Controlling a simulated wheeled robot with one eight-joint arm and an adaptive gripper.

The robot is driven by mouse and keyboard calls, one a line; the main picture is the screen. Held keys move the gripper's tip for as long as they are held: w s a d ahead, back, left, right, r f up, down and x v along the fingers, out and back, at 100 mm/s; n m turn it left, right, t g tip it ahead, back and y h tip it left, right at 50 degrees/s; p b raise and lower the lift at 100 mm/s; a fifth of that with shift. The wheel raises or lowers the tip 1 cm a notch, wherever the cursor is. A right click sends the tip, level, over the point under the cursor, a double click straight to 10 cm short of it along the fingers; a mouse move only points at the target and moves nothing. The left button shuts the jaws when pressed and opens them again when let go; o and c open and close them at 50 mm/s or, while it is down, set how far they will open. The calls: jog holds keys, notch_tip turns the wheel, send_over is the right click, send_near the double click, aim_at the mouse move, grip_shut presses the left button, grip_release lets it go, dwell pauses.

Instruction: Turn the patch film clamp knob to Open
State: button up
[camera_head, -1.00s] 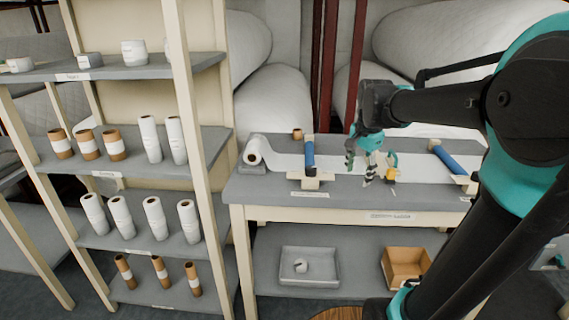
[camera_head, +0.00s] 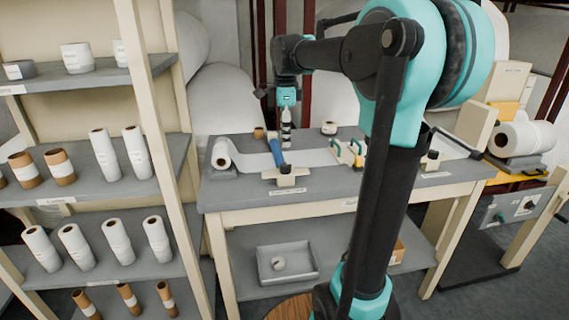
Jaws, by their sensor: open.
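A white film roll (camera_head: 222,154) lies on the left of the grey-topped bench (camera_head: 225,190), with its pale strip (camera_head: 312,158) running right. A blue bar on a pale block (camera_head: 286,180) crosses the strip. Right of it stand small yellow-and-green pieces (camera_head: 347,153), partly behind my arm. I cannot tell which part is the patch film clamp knob. My gripper (camera_head: 286,145) points down, open and empty, just behind and right of the blue bar. Whether it touches anything is unclear.
A shelf rack (camera_head: 160,130) with several rolls stands at left. A grey tray (camera_head: 262,275) sits on the bench's lower shelf. At right, a machine holds a large white roll (camera_head: 525,138) above a grey panel with dark knobs (camera_head: 515,208). My arm crosses the bench's middle.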

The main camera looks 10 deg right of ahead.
aim_at(285, 165)
notch_tip(285, 165, down, 10)
jog(key=shift+f, duration=0.15)
jog(key=shift+c, duration=0.5)
jog(key=c, duration=1.1)
jog(key=shift+o, duration=0.2)
